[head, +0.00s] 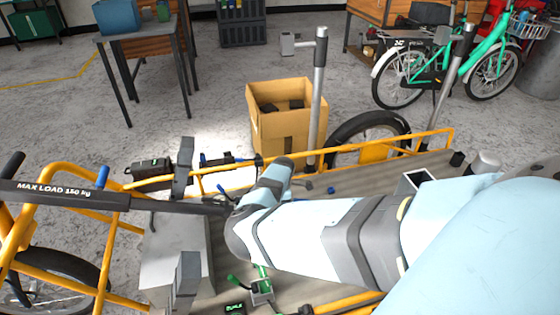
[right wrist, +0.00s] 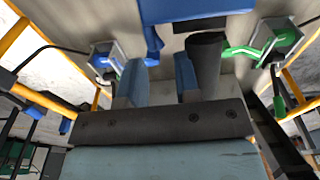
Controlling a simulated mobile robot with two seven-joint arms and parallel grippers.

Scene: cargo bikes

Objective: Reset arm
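In the head view my right arm (head: 320,235) comes in from the right and reaches left, low over the yellow-framed cargo bike (head: 436,141). In the right wrist view my right gripper (right wrist: 158,80) has its two fingers apart, with pale surface visible in the gap and nothing held. A dark cylinder (right wrist: 206,60) stands close by the right-hand finger; I cannot tell whether they touch. My left gripper is not in view.
A black bar (head: 62,194) marked "MAX LOAD 150 kg" runs to the arm. An upright grey post (head: 318,100) stands behind it. A cardboard box (head: 280,125), a table (head: 140,32) and a green bicycle (head: 440,62) stand beyond. Floor between table and box is clear.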

